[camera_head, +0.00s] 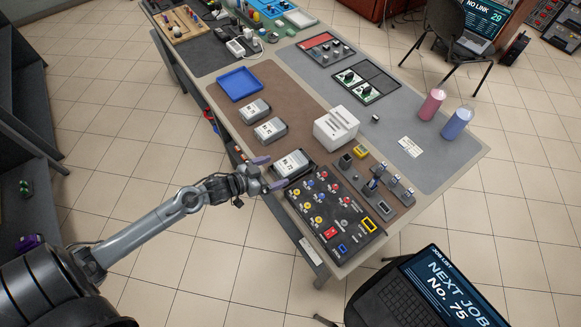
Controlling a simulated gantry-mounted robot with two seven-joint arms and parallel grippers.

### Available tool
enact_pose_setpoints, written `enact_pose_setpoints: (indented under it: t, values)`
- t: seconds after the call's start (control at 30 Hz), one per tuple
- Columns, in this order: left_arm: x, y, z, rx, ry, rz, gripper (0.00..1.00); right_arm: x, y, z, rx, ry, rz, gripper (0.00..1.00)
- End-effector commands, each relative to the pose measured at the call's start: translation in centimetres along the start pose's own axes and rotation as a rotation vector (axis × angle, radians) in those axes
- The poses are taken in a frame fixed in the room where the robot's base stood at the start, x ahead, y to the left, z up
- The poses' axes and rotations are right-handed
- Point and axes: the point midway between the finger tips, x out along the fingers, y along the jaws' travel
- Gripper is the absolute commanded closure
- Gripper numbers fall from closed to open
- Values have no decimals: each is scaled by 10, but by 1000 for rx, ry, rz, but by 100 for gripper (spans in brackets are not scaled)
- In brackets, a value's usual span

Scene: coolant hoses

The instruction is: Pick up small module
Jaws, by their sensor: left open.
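Several small grey modules with white number labels lie along the left edge of the table. The nearest module (293,164) appears to read 72. A second module (270,130) and a third module (254,111) lie farther back, their labels too small to read surely. My left gripper (270,173) is at the table's left edge, just left of the nearest module. Its two purple-tipped fingers are apart, with nothing seen between them. Whether a finger touches the module cannot be told. My right gripper is not in view.
A black control panel (333,213) with coloured knobs lies just in front of the nearest module. A white box (336,128) stands to its right. An empty blue tray (239,84) lies farther back. A laptop (440,286) at the bottom right shows "NEXT JOB No. 75".

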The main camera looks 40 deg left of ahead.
Motion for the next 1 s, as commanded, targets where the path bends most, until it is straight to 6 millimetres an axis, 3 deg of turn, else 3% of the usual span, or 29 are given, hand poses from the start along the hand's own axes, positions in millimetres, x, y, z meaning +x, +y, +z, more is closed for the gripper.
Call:
enact_pose_setpoints:
  t: [0.2, 0.47, 0.8, 1.0]
  values:
    - [27, 0, -1, 0, 2, 1, 0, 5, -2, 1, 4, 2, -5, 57]
    - [40, -1, -2, 0, 0, 1, 0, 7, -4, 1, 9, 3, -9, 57]
    - [78, -6, -8, -2, 0, 1, 0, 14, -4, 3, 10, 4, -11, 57]
    - [86, -5, -8, 0, -1, 2, 0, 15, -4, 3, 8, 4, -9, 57]
